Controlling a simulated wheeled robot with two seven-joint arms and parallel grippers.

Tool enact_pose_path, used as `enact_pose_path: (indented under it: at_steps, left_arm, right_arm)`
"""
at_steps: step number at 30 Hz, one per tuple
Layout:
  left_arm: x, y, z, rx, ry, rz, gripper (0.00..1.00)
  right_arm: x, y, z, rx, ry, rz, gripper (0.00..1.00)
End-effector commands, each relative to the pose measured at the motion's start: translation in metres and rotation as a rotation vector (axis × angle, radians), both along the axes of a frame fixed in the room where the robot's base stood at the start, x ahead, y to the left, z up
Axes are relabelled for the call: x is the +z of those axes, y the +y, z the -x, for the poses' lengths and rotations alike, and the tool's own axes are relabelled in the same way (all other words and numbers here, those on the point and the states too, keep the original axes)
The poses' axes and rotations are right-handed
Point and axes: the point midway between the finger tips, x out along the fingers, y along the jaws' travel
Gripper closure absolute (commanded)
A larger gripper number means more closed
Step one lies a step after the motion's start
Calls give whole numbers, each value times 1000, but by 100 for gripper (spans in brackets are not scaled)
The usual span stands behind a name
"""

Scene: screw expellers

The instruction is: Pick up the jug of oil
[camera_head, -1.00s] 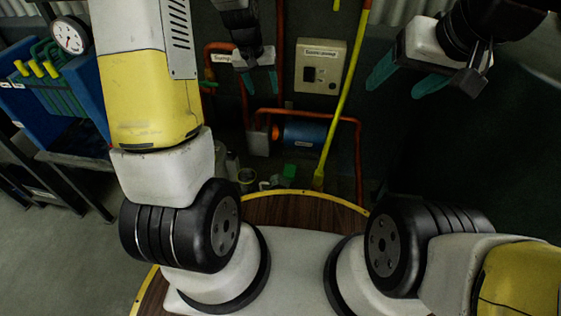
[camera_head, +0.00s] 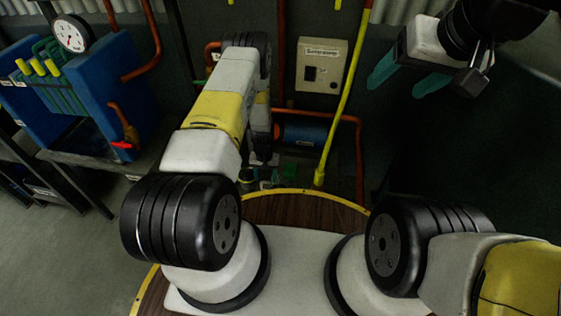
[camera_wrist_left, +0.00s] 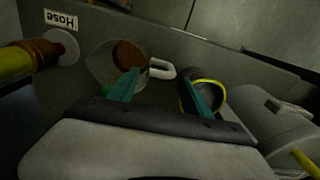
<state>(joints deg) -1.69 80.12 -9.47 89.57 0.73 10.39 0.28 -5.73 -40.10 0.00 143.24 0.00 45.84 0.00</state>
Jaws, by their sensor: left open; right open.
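The jug of oil appears to be the clear vessel with brown contents (camera_wrist_left: 128,54) in the left wrist view, with a pale loop handle (camera_wrist_left: 162,68) on its right side. My left gripper (camera_wrist_left: 160,78) is open, its teal fingers pointing toward the jug. The left finger overlaps the jug's body in the picture, and the handle shows between the fingertips; I cannot tell whether they touch. In the head view my left gripper (camera_head: 262,177) is low behind the table edge, and I cannot make out the jug there. My right gripper (camera_head: 408,76) is open, empty and raised at the upper right.
A dark round container with a yellow rim (camera_wrist_left: 207,92) and a grey cylinder (camera_wrist_left: 268,120) stand right of the jug. A pipe with a "Hose" label (camera_wrist_left: 60,18) is at left. A yellow pole (camera_head: 345,95), blue cylinder (camera_head: 305,132) and red pipes (camera_head: 358,150) stand nearby.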

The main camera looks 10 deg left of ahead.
Motion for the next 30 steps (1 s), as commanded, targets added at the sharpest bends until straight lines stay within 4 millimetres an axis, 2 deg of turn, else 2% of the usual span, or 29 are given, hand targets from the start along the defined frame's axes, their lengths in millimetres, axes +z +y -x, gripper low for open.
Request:
enact_pose_path:
  at_steps: [8, 15, 18, 25, 26, 30]
  left_arm:
    - [-31, 0, 3, 0, 3, 0, 43]
    - [-66, 1, 5, 0, 1, 1, 43]
    - [-73, 1, 5, 0, 1, 1, 43]
    - [-74, 1, 5, 0, 1, 1, 43]
    - [-74, 1, 5, 0, 1, 1, 44]
    - [-74, 1, 5, 0, 1, 1, 72]
  right_arm:
    - [0, 0, 0, 0, 0, 0, 31]
    - [0, 0, 0, 0, 0, 0, 31]
    - [0, 0, 0, 0, 0, 0, 31]
    - [0, 0, 0, 0, 0, 0, 31]
    - [0, 0, 0, 0, 0, 0, 31]
    - [0, 0, 0, 0, 0, 0, 31]
